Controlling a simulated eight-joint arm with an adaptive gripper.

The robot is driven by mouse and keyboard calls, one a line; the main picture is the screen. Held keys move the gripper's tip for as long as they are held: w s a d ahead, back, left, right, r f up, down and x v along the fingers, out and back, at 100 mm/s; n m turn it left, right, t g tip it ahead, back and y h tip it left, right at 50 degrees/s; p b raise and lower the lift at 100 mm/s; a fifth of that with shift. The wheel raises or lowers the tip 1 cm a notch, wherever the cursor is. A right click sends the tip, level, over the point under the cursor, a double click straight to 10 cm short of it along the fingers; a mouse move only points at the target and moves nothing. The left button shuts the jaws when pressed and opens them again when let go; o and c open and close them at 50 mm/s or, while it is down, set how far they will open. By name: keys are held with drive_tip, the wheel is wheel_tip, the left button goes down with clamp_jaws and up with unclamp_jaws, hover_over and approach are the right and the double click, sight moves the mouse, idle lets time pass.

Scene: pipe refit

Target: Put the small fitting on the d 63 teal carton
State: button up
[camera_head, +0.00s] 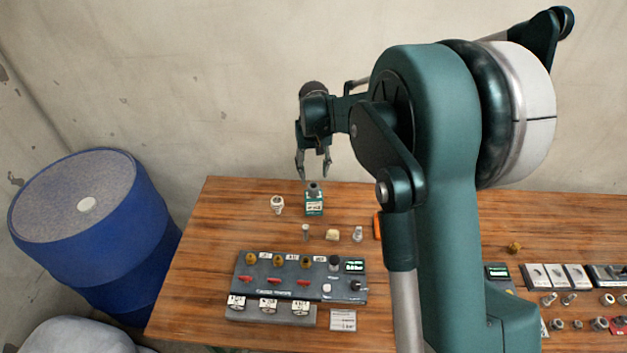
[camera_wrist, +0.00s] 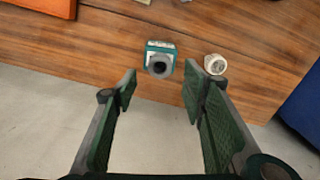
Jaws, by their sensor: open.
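The teal carton (camera_head: 314,208) with a white label stands upright near the far edge of the wooden table. A small grey fitting (camera_head: 313,188) sits on top of it; its round opening shows in the wrist view (camera_wrist: 160,66), on the carton (camera_wrist: 160,46). The d 63 marking is too small to read. My gripper (camera_head: 313,172) is open and empty, pointing down just above the fitting and apart from it. In the wrist view its two fingers (camera_wrist: 160,88) are spread, with the carton and fitting beyond the tips.
A white cylindrical fitting (camera_head: 277,204) stands left of the carton. Several small parts and a grey control panel (camera_head: 300,278) lie nearer the table's front. A blue drum (camera_head: 95,215) stands left of the table. More fittings lie at the right, partly behind my arm.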

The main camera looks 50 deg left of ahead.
drive_tip(key=shift+r, duration=2.15)
